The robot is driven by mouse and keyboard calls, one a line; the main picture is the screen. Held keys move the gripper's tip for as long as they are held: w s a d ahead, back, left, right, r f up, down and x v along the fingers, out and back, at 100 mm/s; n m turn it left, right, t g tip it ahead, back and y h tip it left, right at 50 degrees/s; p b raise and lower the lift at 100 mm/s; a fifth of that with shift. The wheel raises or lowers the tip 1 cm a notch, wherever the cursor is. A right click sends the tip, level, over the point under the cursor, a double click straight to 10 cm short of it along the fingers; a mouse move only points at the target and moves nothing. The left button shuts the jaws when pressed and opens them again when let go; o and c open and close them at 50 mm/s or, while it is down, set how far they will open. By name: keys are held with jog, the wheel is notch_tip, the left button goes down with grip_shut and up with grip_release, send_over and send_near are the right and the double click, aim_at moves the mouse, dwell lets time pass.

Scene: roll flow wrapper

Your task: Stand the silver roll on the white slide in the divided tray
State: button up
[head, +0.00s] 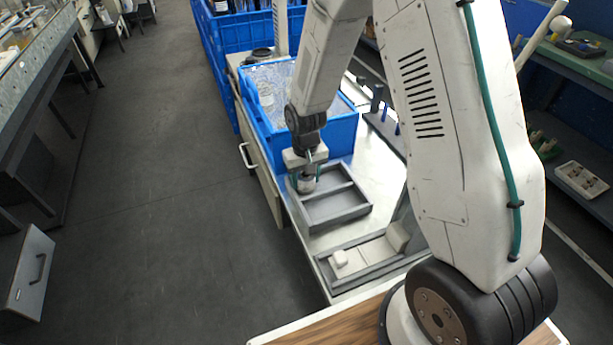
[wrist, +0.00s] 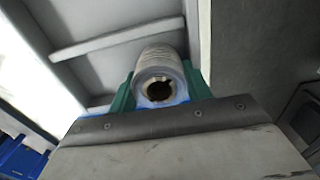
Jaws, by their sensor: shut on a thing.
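The silver roll (wrist: 160,62) is between the green finger pads of my gripper (wrist: 160,92) in the wrist view, its hollow end facing the camera. In the head view my gripper (head: 307,178) points down, shut on the roll (head: 307,186), which looks upright at the far-left compartment of the grey divided tray (head: 342,217). The tray's walls also show in the wrist view (wrist: 118,40). I cannot tell whether the roll's lower end touches the tray floor. The white slide (head: 368,256) lies in a grey frame nearer to me, with no roll on it.
A blue crate (head: 338,135) with clear wrapping stands just behind the tray. Pale blocks (head: 397,236) sit at the slide. Dark uprights with blue handles stand right of the crate. The grey floor at left is open.

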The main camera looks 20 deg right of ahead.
jog(key=o, duration=0.8)
jog(key=shift+f, duration=0.1)
notch_tip(320, 180, up, 12)
jog(key=r, duration=0.1)
jog(key=s+d+r, duration=0.2)
jog(key=s+r, duration=1.1)
jog(key=r, duration=0.1)
jog(key=shift+t, duration=0.6)
jog(key=s+r, duration=0.2)
jog(key=s, duration=0.3)
jog(key=s+d+r, duration=0.1)
jog(key=s, duration=0.4)
jog(key=s+r, duration=0.2)
jog(key=s, duration=0.3)
jog(key=shift+s+d+r, duration=0.2)
jog(key=shift+s+r, duration=0.05)
jog(key=shift+r, duration=0.05)
